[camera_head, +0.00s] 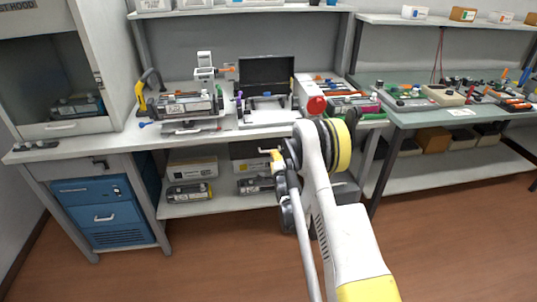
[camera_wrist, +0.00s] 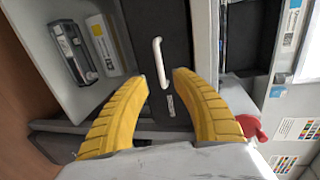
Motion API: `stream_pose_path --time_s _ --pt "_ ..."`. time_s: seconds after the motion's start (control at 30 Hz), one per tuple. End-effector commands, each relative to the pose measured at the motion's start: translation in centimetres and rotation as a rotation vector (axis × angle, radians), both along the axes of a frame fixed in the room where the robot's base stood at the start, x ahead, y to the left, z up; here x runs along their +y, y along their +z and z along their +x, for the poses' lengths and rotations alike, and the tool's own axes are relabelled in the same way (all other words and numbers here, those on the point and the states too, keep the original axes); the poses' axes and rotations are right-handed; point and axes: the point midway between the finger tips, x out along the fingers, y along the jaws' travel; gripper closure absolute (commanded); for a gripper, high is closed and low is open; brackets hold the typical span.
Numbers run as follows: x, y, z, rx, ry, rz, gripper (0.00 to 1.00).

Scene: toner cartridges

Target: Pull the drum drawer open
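The drum drawer shows in the wrist view as a dark front (camera_wrist: 150,25) with a white bar handle (camera_wrist: 160,62) and a small label below the handle. The drawer looks shut. In the head view a dark front (camera_head: 243,150) hangs under the middle bench, partly hidden by my arm; the handle cannot be made out there. My gripper (camera_wrist: 163,78) is open and empty. Its two yellow fingers point at the drawer front, one on each side of the handle's lower end. Whether they touch the front cannot be told. In the head view my gripper (camera_head: 272,157) is beside the drawer.
A lower shelf (camera_head: 220,204) under the bench holds cartridges (camera_head: 188,194) and a box (camera_head: 192,167). The bench top above (camera_head: 190,137) carries a cartridge and stands. A blue cabinet (camera_head: 100,210) stands at left. Another bench (camera_head: 440,120) with parts is at right. The floor in front is clear.

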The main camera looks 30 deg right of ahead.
Motion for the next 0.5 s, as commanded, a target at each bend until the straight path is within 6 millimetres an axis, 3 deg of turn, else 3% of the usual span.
stream_pose_path --time_s 0.3,0.5 --pt "-1.6 -1.6 5.8 0.001 0.001 0.000 0.68" --pt "-2.1 -1.8 7.4 0.001 0.001 -0.001 0.68"
